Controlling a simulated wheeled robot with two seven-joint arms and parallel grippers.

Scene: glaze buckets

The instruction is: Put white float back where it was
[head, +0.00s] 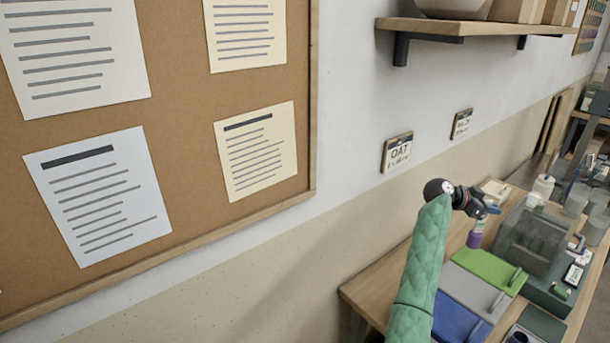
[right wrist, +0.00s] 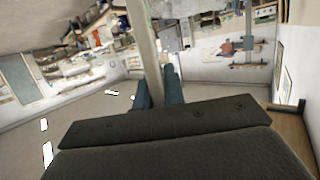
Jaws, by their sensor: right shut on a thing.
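My right gripper (head: 481,211) is at the end of my green-sleeved arm, above the back part of the wooden bench. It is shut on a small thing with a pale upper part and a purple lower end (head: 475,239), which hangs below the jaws. I cannot tell whether this is the white float. In the right wrist view the two teal fingers (right wrist: 159,85) show, with a pale upright bar (right wrist: 145,40) between and beyond them; I cannot tell whether it is held. I cannot make out any other white float. My left gripper is not in view.
Green (head: 488,268), grey (head: 468,290) and blue (head: 455,318) flat panels with handles lie on the bench (head: 370,288). A dark see-through box (head: 533,240) stands right of them, a white bottle (head: 543,186) behind. A wall shelf (head: 470,28) and pinboard (head: 190,110) are on the wall.

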